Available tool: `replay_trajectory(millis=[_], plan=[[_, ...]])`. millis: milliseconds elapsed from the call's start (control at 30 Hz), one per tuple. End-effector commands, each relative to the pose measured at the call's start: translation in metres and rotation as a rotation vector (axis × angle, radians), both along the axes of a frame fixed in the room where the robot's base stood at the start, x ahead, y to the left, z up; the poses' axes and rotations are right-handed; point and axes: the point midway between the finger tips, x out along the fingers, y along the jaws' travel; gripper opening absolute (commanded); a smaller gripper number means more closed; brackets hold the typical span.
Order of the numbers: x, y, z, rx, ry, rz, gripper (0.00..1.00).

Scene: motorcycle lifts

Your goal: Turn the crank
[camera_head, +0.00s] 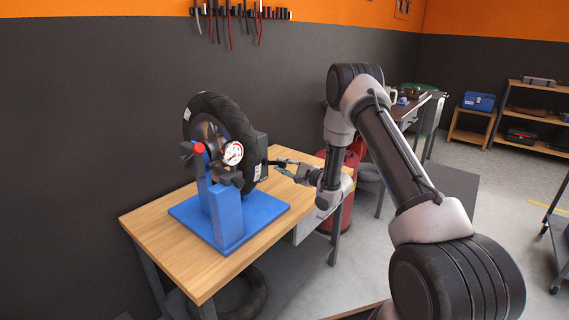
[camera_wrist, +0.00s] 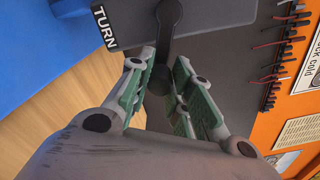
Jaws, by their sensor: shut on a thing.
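The crank (camera_wrist: 166,22) is a dark arm on a grey box labelled TURN (camera_wrist: 105,27) in the wrist view. Its dark handle (camera_wrist: 160,78) sits between the two green-padded fingers of my gripper (camera_wrist: 164,58), which is shut on it. In the head view, my gripper (camera_head: 278,165) reaches from the right to the grey box (camera_head: 263,152) beside a black tyre (camera_head: 222,112). The tyre stands upright on a blue stand (camera_head: 228,215). The crank itself is too small and covered to make out in the head view.
The stand is on a wooden table (camera_head: 152,235) against a dark wall. A white dial gauge (camera_head: 233,153) and a red knob (camera_head: 199,148) are at the stand's front. A red cylinder (camera_head: 345,215) stands by the table's right end. Tools hang on a wall rack (camera_head: 245,12).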

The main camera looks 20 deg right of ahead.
Motion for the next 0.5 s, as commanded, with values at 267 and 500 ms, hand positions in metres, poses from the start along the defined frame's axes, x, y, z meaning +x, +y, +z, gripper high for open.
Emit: replay_trajectory(millis=[267, 500], plan=[[-0.0027, 0.0041, -0.0089, 0.133, 0.096, 0.001, 0.0], [-0.0034, 0.0054, -0.0111, 0.19, 0.134, 0.0, 0.0]])
